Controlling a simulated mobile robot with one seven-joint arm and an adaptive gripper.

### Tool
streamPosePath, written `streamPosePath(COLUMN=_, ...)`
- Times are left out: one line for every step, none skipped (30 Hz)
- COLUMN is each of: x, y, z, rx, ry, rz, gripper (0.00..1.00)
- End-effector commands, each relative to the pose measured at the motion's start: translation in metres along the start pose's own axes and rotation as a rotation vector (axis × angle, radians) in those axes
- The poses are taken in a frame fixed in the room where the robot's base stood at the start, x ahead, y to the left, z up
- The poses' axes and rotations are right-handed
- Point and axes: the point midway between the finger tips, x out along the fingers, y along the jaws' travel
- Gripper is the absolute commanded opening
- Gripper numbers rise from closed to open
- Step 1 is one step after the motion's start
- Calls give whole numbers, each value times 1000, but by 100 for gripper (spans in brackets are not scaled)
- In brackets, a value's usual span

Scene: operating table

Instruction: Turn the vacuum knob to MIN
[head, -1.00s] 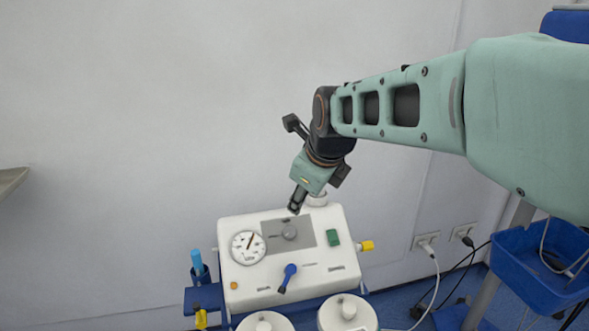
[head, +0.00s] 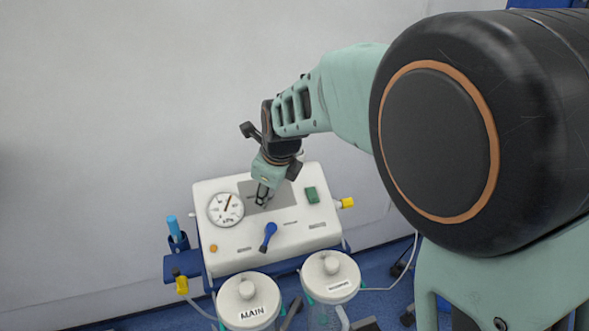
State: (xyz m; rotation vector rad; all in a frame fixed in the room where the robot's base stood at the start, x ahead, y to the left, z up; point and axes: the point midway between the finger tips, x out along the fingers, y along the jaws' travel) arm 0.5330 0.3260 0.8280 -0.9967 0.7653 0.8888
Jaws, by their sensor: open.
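The white suction unit (head: 285,237) stands on a blue support below my gripper in the head view. Its dark grey plate (head: 247,187) carries the vacuum knob, which was visible earlier as a round grey knob. My gripper now covers the knob, so its setting and any contact cannot be told. My gripper (head: 263,201) points down at the plate with its fingers open around or just above the knob's place.
A blue lever (head: 268,236) sits below the plate and a green switch (head: 312,194) to its right. A yellow connector (head: 346,203) sticks out at the right side. Two lidded canisters stand in front, one marked MAIN (head: 250,299). The wall (head: 120,120) is behind.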

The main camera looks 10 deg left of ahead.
Motion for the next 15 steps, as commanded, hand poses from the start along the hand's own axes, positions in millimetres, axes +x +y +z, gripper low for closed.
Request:
streamPosePath(x=1, y=0, z=0, rx=0, ry=-1, rz=0, gripper=43)
streamPosePath(x=1, y=0, z=0, rx=0, ry=-1, rz=-1, gripper=43)
streamPosePath(x=1, y=0, z=0, rx=0, ry=-1, rz=-1, gripper=43)
streamPosePath(x=1, y=0, z=0, rx=0, ry=-1, rz=-1, gripper=43)
streamPosePath(x=1, y=0, z=0, rx=0, ry=-1, rz=-1, gripper=43)
streamPosePath(x=1, y=0, z=0, rx=0, ry=-1, rz=-1, gripper=43)
streamPosePath(x=1, y=0, z=0, rx=0, ry=-1, rz=-1, gripper=43)
streamPosePath(x=1, y=0, z=0, rx=0, ry=-1, rz=-1, gripper=43)
streamPosePath(x=1, y=0, z=0, rx=0, ry=-1, rz=-1, gripper=38)
streamPosePath(x=1, y=0, z=0, rx=0, ry=-1, rz=-1, gripper=35)
streamPosePath(x=1, y=0, z=0, rx=0, ry=-1, rz=-1, gripper=32)
streamPosePath(x=1, y=0, z=0, rx=0, ry=-1, rz=-1, gripper=27)
streamPosePath(x=1, y=0, z=0, rx=0, ry=-1, rz=-1, gripper=24)
streamPosePath(x=1, y=0, z=0, rx=0, ry=-1, rz=-1, gripper=21)
streamPosePath(x=1, y=0, z=0, rx=0, ry=-1, rz=-1, gripper=16)
